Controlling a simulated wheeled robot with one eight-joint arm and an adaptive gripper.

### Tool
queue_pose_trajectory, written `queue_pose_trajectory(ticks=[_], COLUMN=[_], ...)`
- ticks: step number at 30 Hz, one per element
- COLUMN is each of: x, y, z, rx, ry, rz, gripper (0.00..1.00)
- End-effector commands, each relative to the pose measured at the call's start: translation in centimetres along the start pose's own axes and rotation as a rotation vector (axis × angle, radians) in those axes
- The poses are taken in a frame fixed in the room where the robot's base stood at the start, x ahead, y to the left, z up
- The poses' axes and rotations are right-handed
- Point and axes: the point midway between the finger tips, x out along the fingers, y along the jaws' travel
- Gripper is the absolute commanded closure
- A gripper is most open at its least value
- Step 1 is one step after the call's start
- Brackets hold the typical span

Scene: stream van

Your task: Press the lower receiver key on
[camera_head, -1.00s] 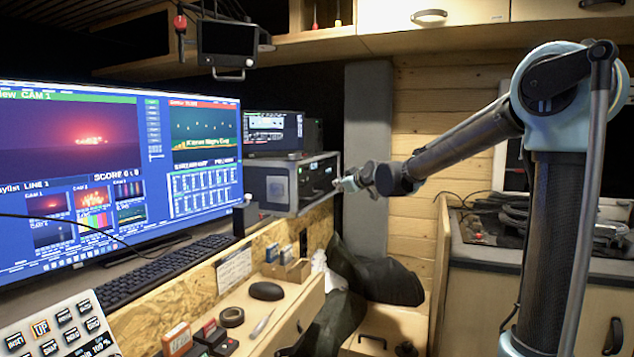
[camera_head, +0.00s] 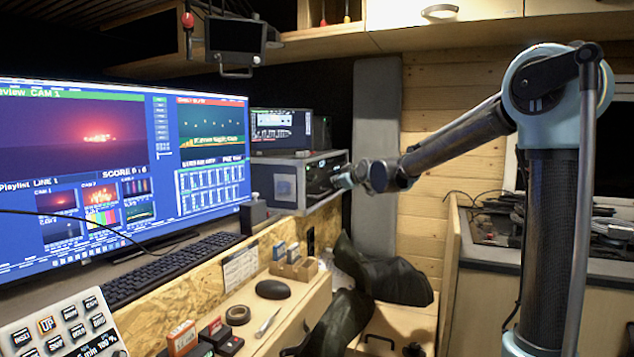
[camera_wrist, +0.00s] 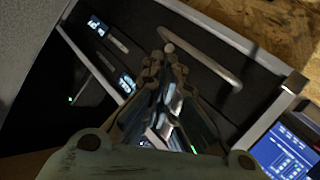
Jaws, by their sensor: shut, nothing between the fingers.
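The receiver rack (camera_head: 285,185) is a grey metal case right of the big monitor, its dark front facing my arm. In the wrist view its front (camera_wrist: 140,18) is tilted, with small lit displays (camera_wrist: 127,82), slots and a pale bar handle (camera_wrist: 205,55). My gripper (camera_head: 337,182) is at the rack front in the head view. In the wrist view my gripper (camera_wrist: 168,48) is shut and empty, its tips over the dark panel beside the handle. I cannot tell whether they touch. The lower receiver key cannot be made out; the fingers cover part of the front.
The big monitor (camera_head: 80,140) stands left of the rack, with a keyboard (camera_head: 165,265) before it. A small dark box (camera_head: 254,215) stands by the rack's left corner. Below are a mouse (camera_head: 273,289) and a dark bag (camera_head: 395,278). A small screen (camera_head: 235,42) hangs above.

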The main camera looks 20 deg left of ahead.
Motion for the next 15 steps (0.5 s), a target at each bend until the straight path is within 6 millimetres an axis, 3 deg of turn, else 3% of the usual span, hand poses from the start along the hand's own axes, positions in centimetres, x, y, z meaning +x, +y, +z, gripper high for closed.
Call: queue_pose_trajectory(ticks=[15], x=[3.0], y=[-2.2], z=[-2.2], rx=[0.0], ry=[0.0], rz=[0.0], gripper=[1.0])
